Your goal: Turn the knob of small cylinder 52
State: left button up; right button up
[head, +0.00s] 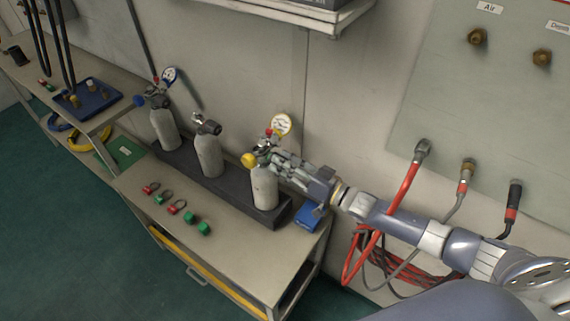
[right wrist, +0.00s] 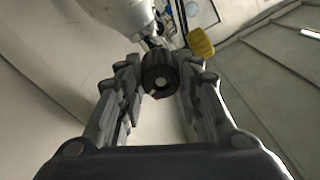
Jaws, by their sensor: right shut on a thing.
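The rightmost small grey cylinder (head: 264,190) stands upright in a dark rack, with a yellow knob (head: 248,160) and a round gauge (head: 280,124) at its valve. No number is readable on it. My right gripper (head: 274,157) reaches in from the right at its valve top. In the right wrist view a round black knob (right wrist: 159,78) sits between my fingers, which are shut on it. The yellow knob (right wrist: 200,43) shows just beyond the fingers, to the right. The pale cylinder body (right wrist: 122,17) is at the top. My left gripper is not in view.
Two more cylinders, the middle (head: 208,155) and left one (head: 163,128), share the dark rack (head: 230,195) along the wall. Red and green fittings (head: 190,217) lie on the bench front. A blue box (head: 308,217) sits at the right end. Hoses hang from the wall panel (head: 470,110).

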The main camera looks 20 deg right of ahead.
jog(key=shift+f+m, duration=0.1)
jog(key=shift+m, duration=1.6)
jog(key=o, duration=1.1)
jog(key=v, duration=1.2)
jog(key=shift+s, duration=0.1)
jog(key=shift+a, duration=0.1)
